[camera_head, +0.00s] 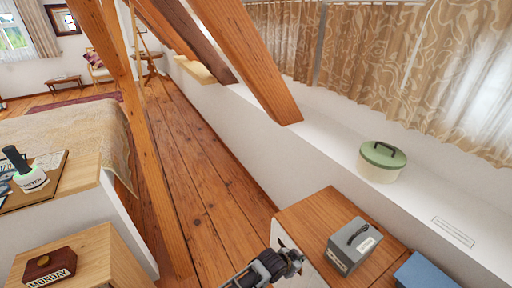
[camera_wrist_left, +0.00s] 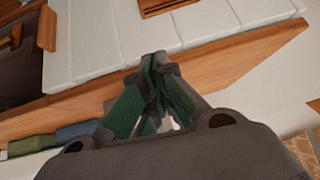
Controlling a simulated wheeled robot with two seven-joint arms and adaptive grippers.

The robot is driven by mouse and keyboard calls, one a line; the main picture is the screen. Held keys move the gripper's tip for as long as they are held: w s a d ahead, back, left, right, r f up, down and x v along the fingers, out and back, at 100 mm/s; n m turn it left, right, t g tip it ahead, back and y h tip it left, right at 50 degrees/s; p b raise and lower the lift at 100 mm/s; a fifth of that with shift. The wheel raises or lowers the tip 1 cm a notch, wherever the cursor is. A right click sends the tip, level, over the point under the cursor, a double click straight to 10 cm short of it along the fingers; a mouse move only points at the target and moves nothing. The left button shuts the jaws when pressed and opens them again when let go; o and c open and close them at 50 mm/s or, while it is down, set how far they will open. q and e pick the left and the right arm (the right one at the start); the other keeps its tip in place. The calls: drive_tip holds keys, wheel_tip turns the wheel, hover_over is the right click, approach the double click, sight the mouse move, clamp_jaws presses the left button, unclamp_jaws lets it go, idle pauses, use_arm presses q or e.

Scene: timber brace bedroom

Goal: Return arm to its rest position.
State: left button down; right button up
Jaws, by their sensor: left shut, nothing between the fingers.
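My left gripper (camera_head: 294,261) shows at the bottom middle of the head view, beside the near left edge of the wooden cabinet top (camera_head: 308,213). Its fingers are together and empty. In the left wrist view the closed green-padded fingers (camera_wrist_left: 157,62) point at a wooden edge and white boards, with nothing between them. My right gripper is in neither view.
A grey box with a handle (camera_head: 352,246) stands on the cabinet, with a blue box (camera_head: 426,271) nearby. A round green-lidded box (camera_head: 381,161) sits on the white ledge. A slanted timber brace (camera_head: 150,130) rises at left. Floorboards (camera_head: 205,170) between are clear.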

use_arm(q)
drive_tip(key=w+a+f+n+t+y, duration=0.1)
drive_tip(key=w+a+f+n, duration=0.1)
drive_tip(key=w+a+f, duration=0.3)
drive_tip(key=w+a+f+n+t+y, duration=0.1)
drive_tip(key=w+a+f+t, duration=0.15)
drive_tip(key=a+f, duration=0.4)
drive_tip(key=s+a+f+n+g+y, duration=0.1)
drive_tip(key=s+a+f, duration=0.3)
drive_tip(key=a+f, duration=0.35)
drive_tip(key=s+a+f+n+g+y, duration=0.1)
drive_tip(key=s+a+f+n, duration=0.1)
drive_tip(key=s+a+f, duration=0.5)
drive_tip(key=s+a+f+n+g+y, duration=0.1)
drive_tip(key=s+a+f+g+y, duration=0.1)
drive_tip(key=s+a+f, duration=0.7)
drive_tip(key=s+a+f+g, duration=0.1)
drive_tip(key=s+a, duration=0.1)
drive_tip(key=s, duration=0.7)
drive_tip(key=s+a+f+n+g, duration=0.1)
drive_tip(key=s+a+f, duration=0.1)
drive_tip(key=s, duration=0.8)
drive_tip(key=s+a+f+n+g, duration=0.1)
drive_tip(key=s+a+f, duration=0.1)
drive_tip(key=s, duration=0.8)
drive_tip(key=shift+a+f+g+y+b, duration=0.2)
drive_tip(key=shift+a+g+y+b, duration=0.15)
drive_tip(key=shift+a, duration=0.45)
drive_tip(key=shift+w, duration=0.1)
